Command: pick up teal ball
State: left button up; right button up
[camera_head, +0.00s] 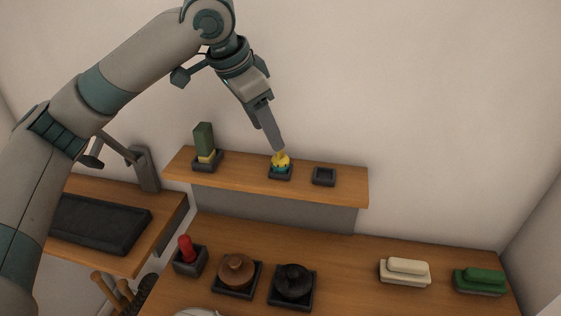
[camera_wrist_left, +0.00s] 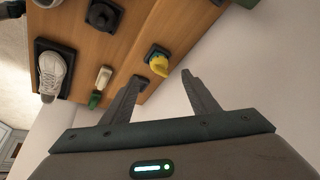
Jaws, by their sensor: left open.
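A small teal thing (camera_head: 280,169), likely the teal ball, sits in a dark square holder on the raised wooden shelf. A yellow piece (camera_head: 281,158) rests on top and covers most of it. My left gripper (camera_head: 277,146) points down just above the yellow piece. In the left wrist view its fingers (camera_wrist_left: 163,77) are apart with nothing between them. My right gripper is in neither view.
On the shelf (camera_head: 345,189), a green block (camera_head: 204,138) stands at left and an empty dark holder (camera_head: 324,177) at right. The bench below holds a red object (camera_head: 186,249), brown and black lidded items, and cream (camera_head: 404,270) and green brushes (camera_head: 480,280). The wall is close behind.

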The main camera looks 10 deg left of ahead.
aim_at(278, 155)
pick_arm(q)
jog(key=shift+p+x, duration=0.4)
jog(key=shift+x, duration=1.55)
jog(key=shift+f+p, duration=0.35)
jog(key=p+x, duration=0.1)
jog(key=x, duration=0.3)
jog(key=shift+p, duration=0.4)
jog(key=shift+d+f, duration=0.15)
jog(key=shift+f, duration=0.1)
